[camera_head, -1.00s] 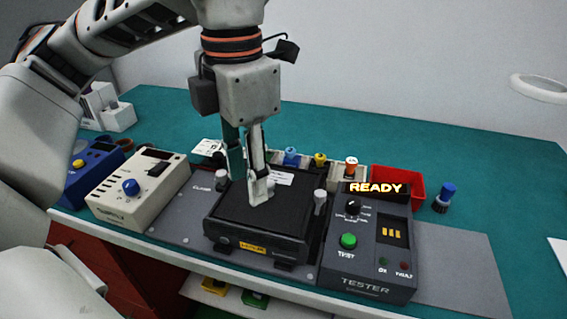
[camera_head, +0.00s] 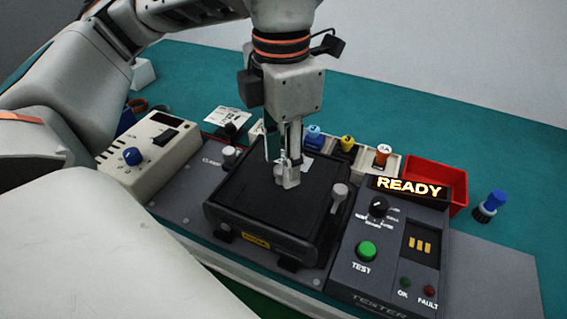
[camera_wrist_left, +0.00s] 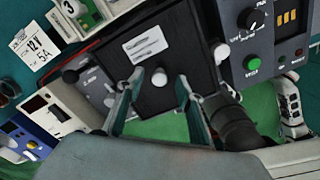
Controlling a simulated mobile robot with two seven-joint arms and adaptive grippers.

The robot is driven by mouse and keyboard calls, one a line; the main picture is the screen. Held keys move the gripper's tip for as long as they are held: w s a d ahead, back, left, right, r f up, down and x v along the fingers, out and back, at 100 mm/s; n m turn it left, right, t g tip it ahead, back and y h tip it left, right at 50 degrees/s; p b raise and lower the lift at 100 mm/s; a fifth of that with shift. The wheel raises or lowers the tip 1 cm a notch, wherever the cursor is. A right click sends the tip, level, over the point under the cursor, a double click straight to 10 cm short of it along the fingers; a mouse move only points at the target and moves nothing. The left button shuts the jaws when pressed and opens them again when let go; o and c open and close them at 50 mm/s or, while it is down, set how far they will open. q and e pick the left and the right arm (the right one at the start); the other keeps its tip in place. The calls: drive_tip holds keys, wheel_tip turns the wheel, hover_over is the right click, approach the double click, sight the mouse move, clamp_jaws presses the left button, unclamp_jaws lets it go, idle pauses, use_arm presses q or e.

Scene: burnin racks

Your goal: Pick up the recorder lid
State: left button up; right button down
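The recorder lid (camera_head: 250,205) is a flat dark cover on the black recorder box, with a pale label and a small light grey knob. In the left wrist view the lid (camera_wrist_left: 178,42) lies flat and its round knob (camera_wrist_left: 159,77) shows between and just beyond the fingertips. My left gripper (camera_head: 285,172) points down over the middle of the lid, at the knob. In the left wrist view the fingers of my left gripper (camera_wrist_left: 156,92) stand apart, with a gap on both sides of the knob. What seems to be my right gripper (camera_wrist_left: 290,105) shows at the right edge of that view.
The tester (camera_head: 395,250) with its lit READY sign stands right of the recorder. Grey clamp knobs (camera_head: 340,193) flank the recorder. A cream box (camera_head: 150,155) is at left; a red bin (camera_head: 435,178) and coloured plugs stand behind. Green table is clear at the back.

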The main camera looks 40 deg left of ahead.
use_arm(q)
drive_tip(key=shift+f, duration=0.5)
clamp_jaws()
drive_tip(key=shift+r, duration=0.1)
